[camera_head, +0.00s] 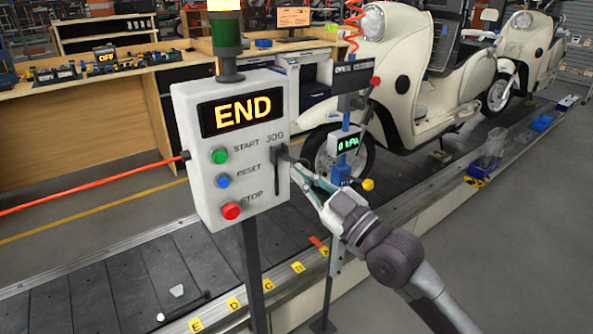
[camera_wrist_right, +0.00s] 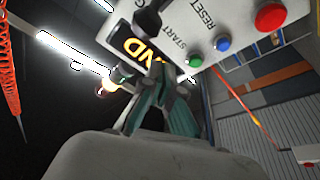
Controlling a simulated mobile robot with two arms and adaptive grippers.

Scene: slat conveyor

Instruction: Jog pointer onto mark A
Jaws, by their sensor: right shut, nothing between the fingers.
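The white control box (camera_head: 228,150) shows END on its display. Its jog lever (camera_head: 279,170) is a dark handle in a slot on the box's right side. My right gripper (camera_head: 292,165) is shut and empty, its fingertips close to the lever knob; I cannot tell whether they touch. In the wrist view its fingers (camera_wrist_right: 157,88) point at the box face. An orange-red pointer (camera_head: 317,243) sits at the conveyor's near edge, beside or over the label at the right end of the row. Yellow labels E (camera_head: 196,325), D (camera_head: 234,304), C (camera_head: 268,285) and B (camera_head: 298,268) run along that edge. My left gripper is out of view.
Cream scooters (camera_head: 395,75) stand on the slat conveyor (camera_head: 110,285). A post with a "0 kPa" display (camera_head: 347,144) and yellow knob (camera_head: 368,184) stands just right of the box, close to my right gripper. An orange cord (camera_head: 90,190) runs left from the box.

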